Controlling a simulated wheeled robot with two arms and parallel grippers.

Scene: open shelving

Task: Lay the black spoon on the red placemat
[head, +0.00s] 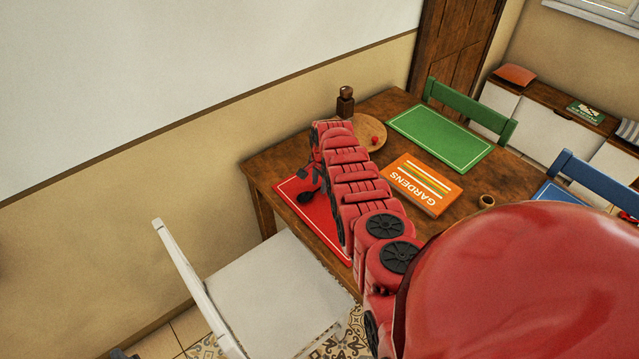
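The red placemat (318,215) lies on the near left end of the wooden table, partly hidden behind my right arm. The black spoon (306,197) shows as a small dark bowl over the placemat, with its handle running up toward my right gripper. My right gripper (310,177) is right at the spoon, above the placemat's left part. Its dark fingers are small and merge with the spoon, so I cannot tell whether they grip it or whether the spoon touches the mat. My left gripper is not in view.
On the table (400,104) are an orange book (421,184), a green placemat (440,138), a round wooden board (371,133), a dark wooden mill (345,102) and a small ring (487,201). A white chair (270,285) stands at the near left side.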

